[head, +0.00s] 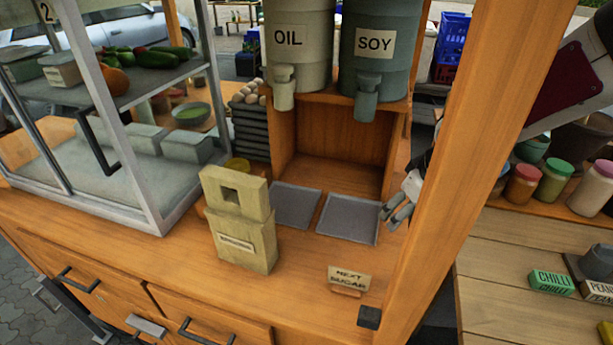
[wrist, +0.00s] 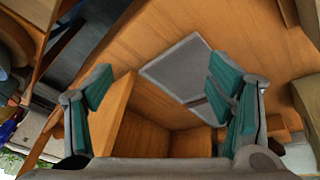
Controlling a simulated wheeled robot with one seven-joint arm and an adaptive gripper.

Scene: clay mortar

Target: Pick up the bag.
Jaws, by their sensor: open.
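A tan, block-shaped bag (head: 243,245) with a handle hole near its top and a small label stands upright on the wooden counter (head: 200,262), left of two grey trays. My gripper (head: 398,207) is at the right side of the counter, over the right edge of the right tray and well apart from the bag. The wooden post partly hides my arm there. In the wrist view my gripper (wrist: 163,108) shows its two green-padded fingers wide apart with nothing between them. I cannot make out the bag for sure in the wrist view.
The left tray (head: 295,206) and right tray (head: 349,218) lie below the OIL (head: 298,45) and SOY (head: 380,50) dispensers. A glass cabinet (head: 155,190) stands left of the bag. A small sign (head: 349,278) and a thick post (head: 455,150) stand at the right.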

